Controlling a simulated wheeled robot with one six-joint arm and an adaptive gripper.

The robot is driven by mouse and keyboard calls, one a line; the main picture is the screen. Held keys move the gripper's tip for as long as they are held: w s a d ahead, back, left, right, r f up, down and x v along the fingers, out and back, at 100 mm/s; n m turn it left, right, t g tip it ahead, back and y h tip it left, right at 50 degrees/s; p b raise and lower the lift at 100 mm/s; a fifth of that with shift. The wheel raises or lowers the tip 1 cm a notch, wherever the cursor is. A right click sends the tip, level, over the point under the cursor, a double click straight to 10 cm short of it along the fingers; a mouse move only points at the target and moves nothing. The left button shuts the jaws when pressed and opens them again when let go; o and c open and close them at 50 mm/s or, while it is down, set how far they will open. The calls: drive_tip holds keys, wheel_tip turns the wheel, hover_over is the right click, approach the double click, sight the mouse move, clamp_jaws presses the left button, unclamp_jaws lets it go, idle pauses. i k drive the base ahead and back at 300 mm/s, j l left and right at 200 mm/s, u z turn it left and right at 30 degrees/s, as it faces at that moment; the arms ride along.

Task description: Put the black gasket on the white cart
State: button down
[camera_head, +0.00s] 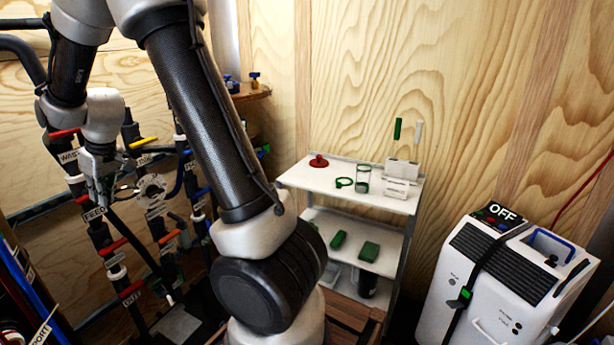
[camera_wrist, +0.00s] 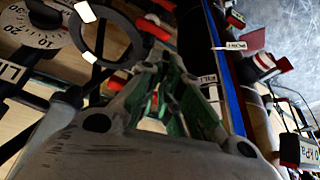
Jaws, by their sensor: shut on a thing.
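My gripper (camera_head: 103,203) is at the left in the head view, in front of the labelled pipes and valves. In the wrist view its fingers (camera_wrist: 160,68) are closed together. A black gasket (camera_wrist: 139,42), a dark ring with small white patches on its rim, shows beside the fingertips; my gripper is shut on it, though the exact contact is hard to see. The white cart (camera_head: 320,178) stands right of centre in the head view, with a top and lower shelves, apart from my gripper.
The cart's top bears a red part (camera_head: 319,161), a green ring (camera_head: 344,183), a clear jar (camera_head: 363,178) and a white holder (camera_head: 400,170). Green blocks (camera_head: 369,251) lie on the shelf below. A white machine marked OFF (camera_head: 500,280) stands at the right. Pipes and valves crowd the left.

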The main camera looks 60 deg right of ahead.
sight(312, 175)
drive_tip(key=i+z, duration=0.25)
drive_tip(key=z, duration=0.2)
drive_tip(key=i+z, duration=0.25)
drive_tip(key=z, duration=0.2)
drive_tip(key=i+z, duration=0.2)
drive_tip(key=z, duration=0.25)
drive_tip(key=i+j+z, duration=0.2)
drive_tip(key=z, duration=0.25)
drive_tip(key=i+j+z, duration=0.15)
drive_tip(key=j+z, duration=0.15)
drive_tip(key=z, duration=0.15)
